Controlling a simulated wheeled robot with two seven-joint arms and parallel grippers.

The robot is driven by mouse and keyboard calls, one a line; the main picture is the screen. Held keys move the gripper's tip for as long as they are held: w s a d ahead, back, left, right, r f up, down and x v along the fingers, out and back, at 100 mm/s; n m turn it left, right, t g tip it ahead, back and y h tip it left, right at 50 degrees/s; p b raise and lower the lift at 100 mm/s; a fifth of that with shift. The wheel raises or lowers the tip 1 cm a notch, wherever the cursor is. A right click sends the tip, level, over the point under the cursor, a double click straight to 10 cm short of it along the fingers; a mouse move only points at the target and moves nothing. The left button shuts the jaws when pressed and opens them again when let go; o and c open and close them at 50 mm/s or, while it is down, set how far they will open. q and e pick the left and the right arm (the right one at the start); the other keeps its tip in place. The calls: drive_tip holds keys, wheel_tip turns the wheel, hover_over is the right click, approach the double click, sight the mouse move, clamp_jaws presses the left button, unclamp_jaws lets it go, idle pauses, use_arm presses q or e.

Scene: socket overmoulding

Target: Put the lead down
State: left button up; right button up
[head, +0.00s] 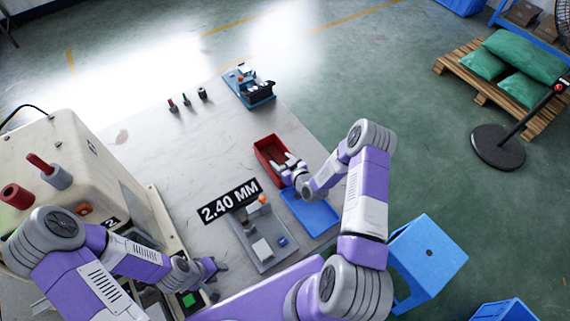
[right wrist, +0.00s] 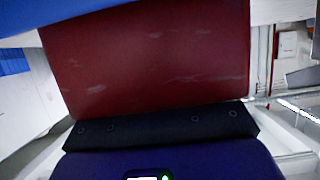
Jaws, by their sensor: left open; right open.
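I cannot make out a lead in either view. My right gripper (head: 286,164) is open at the red bin (head: 262,146), with its fingers over the bin's right part. In the right wrist view a dark red surface of the bin (right wrist: 150,60) fills the middle, and nothing shows lying on it. The blue mat or tray (head: 318,217) lies just in front of the bin, partly under my right arm. My left gripper (head: 216,267) is open and low at the table's near left, beside the machine, with nothing visible in it.
A grey fixture (head: 277,262) with small parts stands near a "2.40 MM" label (head: 229,201). A blue fixture (head: 250,92) stands at the far table edge, beside several small pegs (head: 186,100). A cream machine (head: 75,150) borders the left. The table's middle is clear.

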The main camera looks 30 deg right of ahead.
use_arm(q)
drive_tip(key=shift+w+r+p, duration=0.1)
drive_tip(key=shift+r+p, duration=0.45)
drive_tip(key=shift+p, duration=0.05)
use_arm(e)
drive_tip(key=shift+s, duration=0.25)
use_arm(q)
drive_tip(key=shift+r, duration=0.1)
use_arm(e)
drive_tip(key=v, duration=1.2)
drive_tip(key=shift+w+r, duration=0.2)
drive_tip(key=shift+r, duration=0.15)
